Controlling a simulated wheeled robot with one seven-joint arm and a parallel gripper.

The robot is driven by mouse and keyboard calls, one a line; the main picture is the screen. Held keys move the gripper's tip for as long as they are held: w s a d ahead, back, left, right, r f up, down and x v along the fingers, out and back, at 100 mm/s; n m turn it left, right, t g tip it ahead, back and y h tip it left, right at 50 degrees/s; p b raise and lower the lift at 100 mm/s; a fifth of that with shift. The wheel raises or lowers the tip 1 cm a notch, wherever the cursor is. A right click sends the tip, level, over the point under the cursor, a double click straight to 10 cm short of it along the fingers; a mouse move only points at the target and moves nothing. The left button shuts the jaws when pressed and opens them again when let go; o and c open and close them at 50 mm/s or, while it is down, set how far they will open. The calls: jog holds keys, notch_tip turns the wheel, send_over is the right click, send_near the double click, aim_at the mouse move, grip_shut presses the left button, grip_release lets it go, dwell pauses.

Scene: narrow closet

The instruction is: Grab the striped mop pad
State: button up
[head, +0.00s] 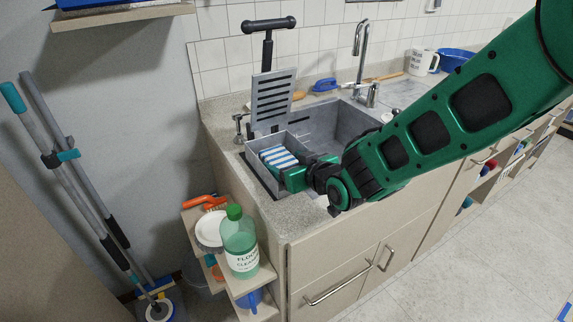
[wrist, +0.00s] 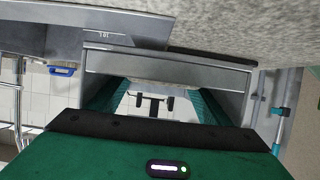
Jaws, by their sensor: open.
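The striped mop pad (head: 278,157), blue and white, lies in a small grey bin (head: 300,143) at the left end of the sink. My gripper (head: 291,177) is at the near right side of the pad, low by the bin, and partly covers the pad's lower right edge. In the wrist view my gripper (wrist: 155,92) shows two green fingers spread apart, with a grey bin wall (wrist: 165,68) across their tips. I do not make out the pad there. No hold on it shows.
A slotted grey plate (head: 272,97) with a black T-handle (head: 269,24) stands upright behind the bin. The sink basin (head: 338,128) and faucet (head: 361,55) are to the right. A green cleaner bottle (head: 240,243) stands on the side shelf in front.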

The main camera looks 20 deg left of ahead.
jog(key=c, duration=0.9)
